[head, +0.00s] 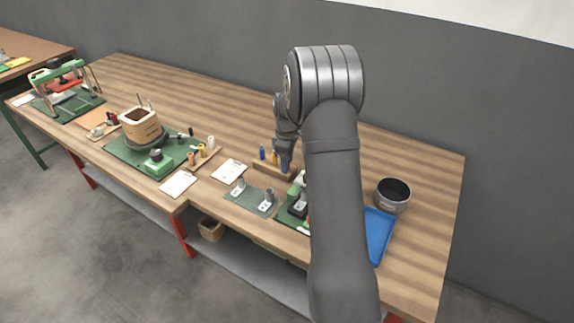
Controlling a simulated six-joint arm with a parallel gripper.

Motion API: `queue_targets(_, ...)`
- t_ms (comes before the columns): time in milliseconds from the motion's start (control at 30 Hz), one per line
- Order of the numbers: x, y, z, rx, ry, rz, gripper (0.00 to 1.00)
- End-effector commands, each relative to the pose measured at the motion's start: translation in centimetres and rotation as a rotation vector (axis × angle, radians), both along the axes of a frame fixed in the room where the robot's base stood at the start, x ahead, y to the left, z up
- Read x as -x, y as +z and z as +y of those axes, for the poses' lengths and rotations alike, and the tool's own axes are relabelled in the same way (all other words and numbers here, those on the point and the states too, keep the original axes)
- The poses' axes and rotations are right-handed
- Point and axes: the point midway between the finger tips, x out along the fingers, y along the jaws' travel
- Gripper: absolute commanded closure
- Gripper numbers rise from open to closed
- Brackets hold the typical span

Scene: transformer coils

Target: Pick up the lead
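A tan wound coil block (141,125) with a dark square opening stands on a round dark base on the left green mat. Thin dark strands, possibly leads, stick up at its top; they are too small to tell apart. My gripper (285,164) is far to the right of the coil, low over a small wooden rack (268,168) with coloured handles. My arm hides part of it, and its fingers are too small to show whether they are open or hold anything.
A dark pot (393,194) and a blue tray (379,228) are at the right. A green-framed machine (66,88) is at the far left. The table's back middle is clear.

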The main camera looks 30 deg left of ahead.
Motion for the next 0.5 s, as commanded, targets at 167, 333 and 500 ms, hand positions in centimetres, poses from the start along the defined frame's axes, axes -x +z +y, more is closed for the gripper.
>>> queue_targets(167,-0.01,0.03,0.0,0.0,0.0,0.0,0.93)
queue_targets(333,-0.01,0.04,0.01,0.0,0.0,0.0,1.0)
queue_targets(500,-0.02,0.12,0.01,0.0,0.0,0.0,1.0)
